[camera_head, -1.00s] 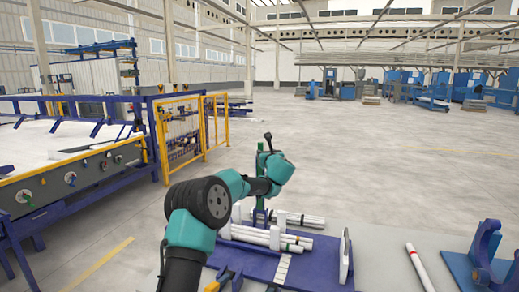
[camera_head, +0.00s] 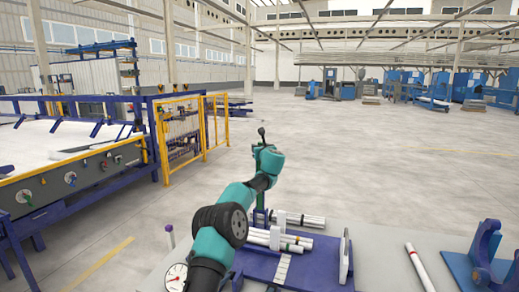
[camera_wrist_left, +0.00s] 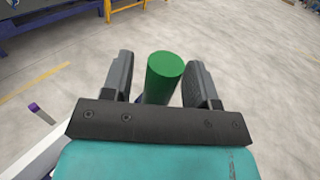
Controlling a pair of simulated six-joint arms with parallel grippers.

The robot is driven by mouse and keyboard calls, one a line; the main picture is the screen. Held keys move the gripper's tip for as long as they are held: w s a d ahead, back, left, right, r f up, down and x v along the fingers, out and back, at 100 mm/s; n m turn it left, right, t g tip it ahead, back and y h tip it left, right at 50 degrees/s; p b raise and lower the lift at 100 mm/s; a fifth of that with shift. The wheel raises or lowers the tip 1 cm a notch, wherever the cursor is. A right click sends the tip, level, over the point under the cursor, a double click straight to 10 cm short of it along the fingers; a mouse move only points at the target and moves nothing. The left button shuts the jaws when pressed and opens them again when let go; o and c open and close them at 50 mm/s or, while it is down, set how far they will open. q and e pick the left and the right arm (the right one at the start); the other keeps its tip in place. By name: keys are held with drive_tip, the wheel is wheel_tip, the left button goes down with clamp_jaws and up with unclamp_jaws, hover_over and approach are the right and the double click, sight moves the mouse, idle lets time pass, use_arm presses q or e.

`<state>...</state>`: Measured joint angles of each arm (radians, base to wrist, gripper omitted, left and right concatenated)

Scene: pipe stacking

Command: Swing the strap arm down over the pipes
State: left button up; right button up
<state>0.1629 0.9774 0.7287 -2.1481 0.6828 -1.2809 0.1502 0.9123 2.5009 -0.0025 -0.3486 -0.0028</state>
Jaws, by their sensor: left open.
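Several white pipes (camera_head: 300,240) lie side by side on the purple base (camera_head: 262,268), against white upright stops. The purple strap arm (camera_head: 259,203) stands upright at the back of the base. In the left wrist view its green handle end (camera_wrist_left: 164,75) lies between the two dark fingers. In the head view my teal wrist covers the top of the strap arm. My right gripper is out of view.
A loose white pipe (camera_head: 419,267) with a red band lies on the grey table to the right, near a blue bracket (camera_head: 484,250). A white plate (camera_head: 346,256) stands at the base's right edge. A dial gauge (camera_head: 175,278) and a purple-capped post (camera_head: 170,236) are at the left.

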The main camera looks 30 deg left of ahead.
use_arm(q)
drive_tip(key=shift+w+a, duration=0.35)
drive_tip(key=shift+a, duration=0.05)
drive_tip(key=shift+c, duration=0.5)
clamp_jaws()
